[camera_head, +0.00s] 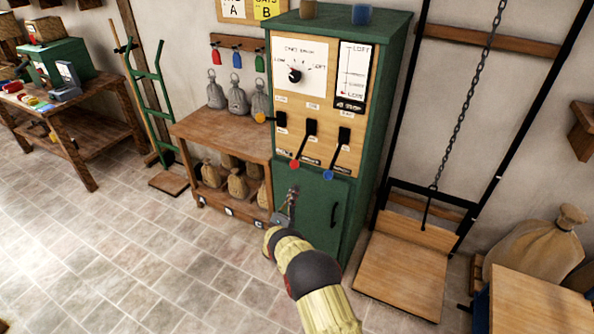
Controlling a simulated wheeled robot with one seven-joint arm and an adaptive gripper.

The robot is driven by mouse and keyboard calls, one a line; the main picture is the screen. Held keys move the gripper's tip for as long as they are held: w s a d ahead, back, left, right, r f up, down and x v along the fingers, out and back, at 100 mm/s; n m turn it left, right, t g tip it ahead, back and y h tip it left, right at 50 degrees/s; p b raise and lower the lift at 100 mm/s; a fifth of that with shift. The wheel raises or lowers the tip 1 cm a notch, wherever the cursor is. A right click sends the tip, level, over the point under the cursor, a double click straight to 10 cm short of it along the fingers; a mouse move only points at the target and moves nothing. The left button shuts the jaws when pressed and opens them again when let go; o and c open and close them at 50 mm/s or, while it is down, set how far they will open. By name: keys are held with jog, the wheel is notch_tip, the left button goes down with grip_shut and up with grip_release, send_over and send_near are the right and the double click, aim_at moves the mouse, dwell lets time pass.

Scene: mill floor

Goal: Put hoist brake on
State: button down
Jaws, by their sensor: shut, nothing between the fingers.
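The green control cabinet (394,50) has a wooden panel with a row of three levers. The left lever has an orange knob (260,117) and sticks out to the left. The middle lever's red knob (295,164) and the right lever's blue knob (328,175) hang lower, at the panel's bottom edge. The lever labels are too small to read, so I cannot tell which is the hoist brake. The hoist platform (400,275) with its chain (470,95) stands right of the cabinet. My gripper (290,194) is shut and empty, below the red knob, in front of the cabinet's lower door.
A wooden bench (215,132) with grey sacks above and tan sacks below stands left of the cabinet. A green hand truck (150,92) leans farther left. A large sack (535,245) and a wooden-topped box (540,303) are at the right. The tiled floor at left is clear.

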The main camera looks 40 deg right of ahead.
notch_tip(320, 180, up, 9)
jog(key=w+d+b, duration=0.1)
jog(key=d+b, duration=0.1)
jog(key=d, duration=0.1)
dwell(0.5)
jog(key=shift+w+a, duration=0.1)
jog(key=shift+w, duration=0.05)
